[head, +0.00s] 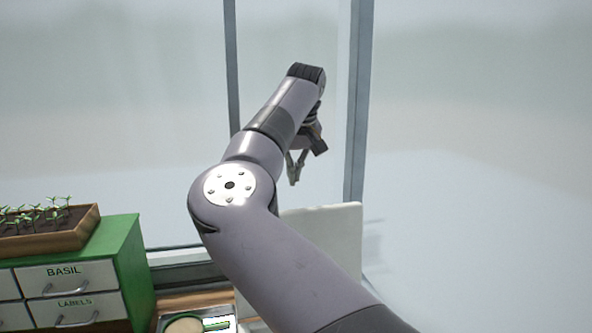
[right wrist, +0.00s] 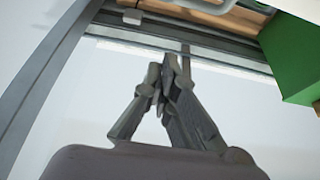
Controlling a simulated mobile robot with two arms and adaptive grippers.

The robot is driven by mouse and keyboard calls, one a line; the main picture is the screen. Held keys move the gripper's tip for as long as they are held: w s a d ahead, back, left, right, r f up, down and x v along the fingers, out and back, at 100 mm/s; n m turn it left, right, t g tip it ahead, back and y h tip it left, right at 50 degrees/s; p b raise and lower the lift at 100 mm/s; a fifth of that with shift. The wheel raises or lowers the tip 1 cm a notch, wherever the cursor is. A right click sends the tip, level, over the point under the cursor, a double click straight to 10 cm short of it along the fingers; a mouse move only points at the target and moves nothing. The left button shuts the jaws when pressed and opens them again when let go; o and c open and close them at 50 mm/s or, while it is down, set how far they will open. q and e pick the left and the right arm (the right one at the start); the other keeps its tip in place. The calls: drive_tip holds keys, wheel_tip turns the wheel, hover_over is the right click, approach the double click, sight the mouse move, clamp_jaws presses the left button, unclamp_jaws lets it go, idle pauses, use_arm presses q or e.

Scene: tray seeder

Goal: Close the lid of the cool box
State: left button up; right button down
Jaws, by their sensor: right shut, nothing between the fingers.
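A pale flat panel (head: 335,238) stands upright behind my right arm in the head view; it looks like the raised lid of the cool box. My arm hides its lower left part, and the body of the box cannot be made out. My right gripper (head: 294,172) hangs above the panel's upper left corner, apart from it in the picture. In the right wrist view the right gripper (right wrist: 169,70) has its fingertips together with nothing between them. My left gripper is in neither view.
A green drawer cabinet (head: 125,245) carries a wooden seedling tray (head: 75,238) at the left. A shallow tray (head: 165,322) with small items lies at the bottom. Window posts (head: 358,110) rise behind the gripper. The right wrist view shows a wooden edge (right wrist: 225,15) at the top.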

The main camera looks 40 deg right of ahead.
wheel_tip(320, 180, down, 7)
drive_tip(key=s+p, duration=0.1)
drive_tip(key=p, duration=0.1)
drive_tip(key=shift+a+p, duration=0.15)
drive_tip(key=shift+p, duration=0.15)
drive_tip(key=shift+r, duration=0.1)
idle(0.3)
